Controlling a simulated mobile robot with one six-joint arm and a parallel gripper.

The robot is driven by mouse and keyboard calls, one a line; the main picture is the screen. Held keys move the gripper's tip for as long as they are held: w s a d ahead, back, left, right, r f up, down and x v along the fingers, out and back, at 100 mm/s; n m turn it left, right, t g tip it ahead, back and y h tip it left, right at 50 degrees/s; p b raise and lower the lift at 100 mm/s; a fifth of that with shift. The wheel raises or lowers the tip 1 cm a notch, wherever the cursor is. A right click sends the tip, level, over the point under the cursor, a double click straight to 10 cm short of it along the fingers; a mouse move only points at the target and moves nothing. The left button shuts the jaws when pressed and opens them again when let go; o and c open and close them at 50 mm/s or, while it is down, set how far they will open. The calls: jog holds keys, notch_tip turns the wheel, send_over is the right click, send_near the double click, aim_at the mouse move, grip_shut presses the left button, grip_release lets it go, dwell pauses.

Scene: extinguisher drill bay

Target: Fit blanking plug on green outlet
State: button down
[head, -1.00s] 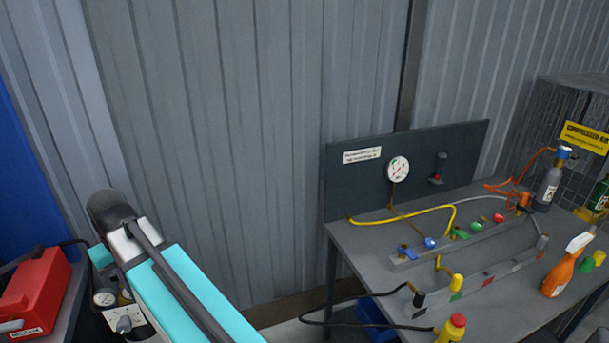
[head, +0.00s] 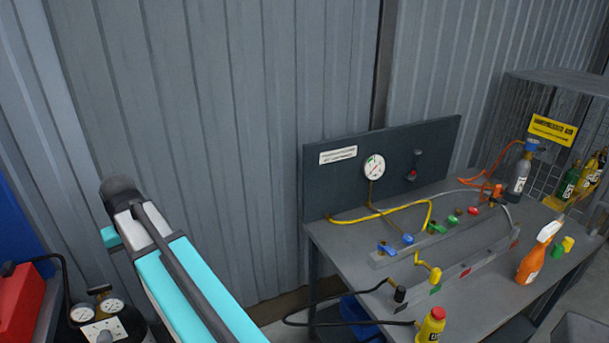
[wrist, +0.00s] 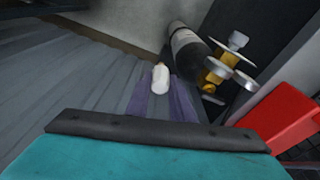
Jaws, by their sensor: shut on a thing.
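My gripper (wrist: 163,98) is in the wrist view, with two purple-grey fingers shut on a small white plug-like piece (wrist: 160,78). Its tip shows between the fingers, and the rest is hidden. The gripper's tip is not clear in the head view, where my teal arm reaches up at lower left, far from the bench. On the bench, a green-handled valve (head: 437,227) sits on the back rail between a blue and a red one. The front rail has a green mark (head: 436,288) just below a yellow fitting (head: 435,275). I cannot tell which is the green outlet.
A wire cage (head: 565,95) stands behind right. A cylinder with a brass regulator (wrist: 222,68) and a red box (wrist: 285,118) are near my gripper.

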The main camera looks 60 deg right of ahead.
jog(key=s+d+r+m+p, duration=0.1)
jog(key=s+d+m, duration=0.15)
jog(key=d, duration=0.95)
jog(key=s+d+r+m+h+p, duration=0.15)
jog(key=d+m, duration=0.25)
jog(key=d, duration=0.8)
jog(key=s+d+m+y+p, duration=0.1)
jog(key=s+d+m, duration=0.2)
jog(key=d, duration=0.9)
jog(key=s+d+m+g+p, duration=0.1)
jog(key=s+d+m, duration=0.2)
jog(key=s+d, duration=0.55)
jog(key=s+d+m+g, duration=0.1)
jog(key=s+d+m, duration=0.1)
jog(key=s+d, duration=0.65)
jog(key=s+d+m+p, duration=0.1)
jog(key=s+d+m, duration=0.2)
jog(key=s+d, duration=0.4)
jog(key=s+d+r+m+p, duration=0.1)
jog(key=s+d+m, duration=0.2)
jog(key=s+d, duration=0.4)
jog(key=s+d+m+p, duration=0.1)
jog(key=s+d+m, duration=0.2)
jog(key=s, duration=1.5)
jog(key=d, duration=0.4)
jog(key=shift+s+d+r+g, duration=0.25)
jog(key=shift+s+r+g, duration=0.05)
jog(key=shift+s+g, duration=0.1)
jog(key=shift+f+h, duration=0.15)
jog(key=shift+h, duration=0.1)
